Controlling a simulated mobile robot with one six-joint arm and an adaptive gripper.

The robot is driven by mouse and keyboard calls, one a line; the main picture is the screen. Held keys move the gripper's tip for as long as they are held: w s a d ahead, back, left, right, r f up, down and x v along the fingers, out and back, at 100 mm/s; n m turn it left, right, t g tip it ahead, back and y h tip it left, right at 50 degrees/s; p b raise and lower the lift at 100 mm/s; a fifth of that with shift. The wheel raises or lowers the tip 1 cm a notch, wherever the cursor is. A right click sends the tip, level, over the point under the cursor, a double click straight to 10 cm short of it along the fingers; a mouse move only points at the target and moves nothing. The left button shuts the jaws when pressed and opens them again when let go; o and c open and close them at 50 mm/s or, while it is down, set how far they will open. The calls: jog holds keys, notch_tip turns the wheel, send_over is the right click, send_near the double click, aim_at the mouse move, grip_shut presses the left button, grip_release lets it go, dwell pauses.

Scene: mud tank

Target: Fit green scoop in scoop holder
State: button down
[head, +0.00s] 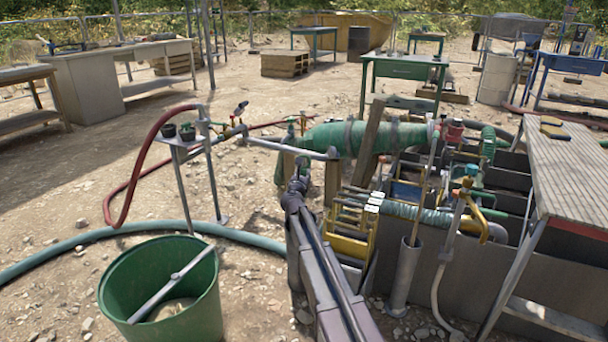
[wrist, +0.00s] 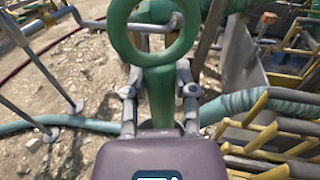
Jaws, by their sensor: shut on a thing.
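In the wrist view my gripper (wrist: 158,82) is shut on a green handle that widens into a ring, which I take as the green scoop (wrist: 160,62). The ring stands above the fingertips. In the head view my gripper (head: 297,186) is left of the machine's yellow frame and in front of the large green cylinder; the held thing cannot be made out there. I cannot tell for sure which thing is the scoop holder. An upright grey tube (head: 404,275) with a pole in it stands right of my arm, apart from my gripper.
A green bucket (head: 165,290) stands at the front left. The large green cylinder (head: 340,138) and a grey pipe (head: 290,149) lie behind my gripper. A teal hose (head: 120,236) crosses the ground. A slatted table (head: 565,165) stands at right. Open ground lies at left.

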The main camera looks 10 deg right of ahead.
jog(key=shift+f, duration=0.1)
jog(key=shift+c, duration=1.8)
grip_release()
jog(key=shift+s, duration=0.1)
jog(key=v, duration=1.2)
